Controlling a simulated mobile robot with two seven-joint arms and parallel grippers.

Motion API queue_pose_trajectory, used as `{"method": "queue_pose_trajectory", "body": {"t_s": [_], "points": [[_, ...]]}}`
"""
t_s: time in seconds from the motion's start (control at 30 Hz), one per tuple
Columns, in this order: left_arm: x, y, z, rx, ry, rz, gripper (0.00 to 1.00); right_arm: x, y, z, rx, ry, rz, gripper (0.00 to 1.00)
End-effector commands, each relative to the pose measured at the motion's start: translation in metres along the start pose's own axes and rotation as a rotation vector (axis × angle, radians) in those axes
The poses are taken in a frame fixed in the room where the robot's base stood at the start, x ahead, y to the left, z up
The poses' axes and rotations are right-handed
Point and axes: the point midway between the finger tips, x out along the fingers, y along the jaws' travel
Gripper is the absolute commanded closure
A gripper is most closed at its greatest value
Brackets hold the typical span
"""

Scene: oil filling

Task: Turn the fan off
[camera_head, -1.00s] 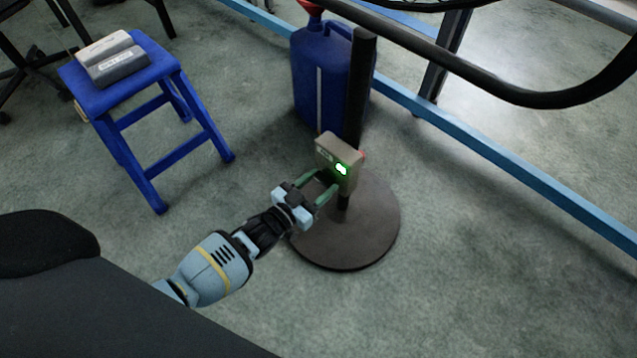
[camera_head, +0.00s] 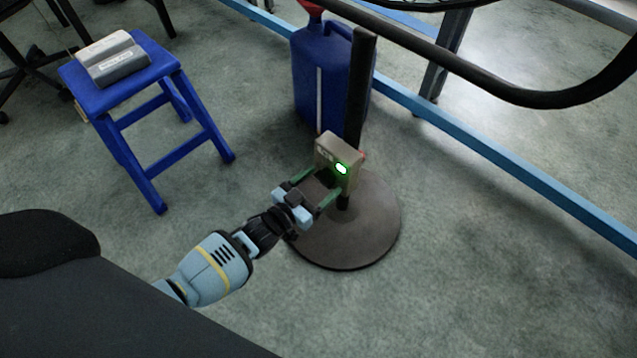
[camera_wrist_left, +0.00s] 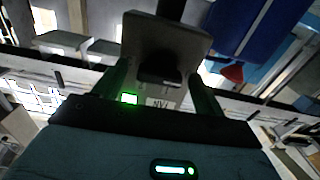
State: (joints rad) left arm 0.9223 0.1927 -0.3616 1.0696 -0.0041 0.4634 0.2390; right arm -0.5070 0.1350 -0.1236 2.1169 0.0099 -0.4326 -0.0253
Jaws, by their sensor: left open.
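The fan stand has a dark pole (camera_head: 359,90) on a round dark base (camera_head: 365,240). A small grey control box (camera_head: 325,149) with a lit green light (camera_head: 341,169) is fixed low on the pole. My left gripper (camera_head: 322,184) is open right at the box, its two green fingers reaching to the box's near side. In the left wrist view the box (camera_wrist_left: 168,40) shows between the spread fingers, with the green light (camera_wrist_left: 129,98) beside a small label. I cannot tell whether the fingers touch the box. My right gripper is not in view.
A blue canister (camera_head: 318,75) stands behind the pole. A blue stool (camera_head: 125,92) with a grey block (camera_head: 113,58) on it is at the left. A blue floor rail (camera_head: 480,142) runs behind the stand. A dark curved bar (camera_head: 540,98) crosses the upper right. Floor at lower right is clear.

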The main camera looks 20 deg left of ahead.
Motion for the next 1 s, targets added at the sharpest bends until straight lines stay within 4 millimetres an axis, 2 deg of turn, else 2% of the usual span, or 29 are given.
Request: {"method": "queue_pose_trajectory", "body": {"t_s": [0.17,0.5,0.7,1.0], "points": [[-0.018,0.0,-0.001,0.0,-0.002,-0.001,0.29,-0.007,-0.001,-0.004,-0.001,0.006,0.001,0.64],[-0.068,0.0,-0.001,0.0,-0.001,0.0,0.29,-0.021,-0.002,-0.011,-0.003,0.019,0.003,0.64],[-0.078,0.0,0.0,0.0,-0.001,0.0,0.29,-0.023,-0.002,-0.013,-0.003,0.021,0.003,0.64],[-0.078,0.0,0.0,0.0,-0.001,0.0,0.29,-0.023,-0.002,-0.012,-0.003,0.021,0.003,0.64]]}}
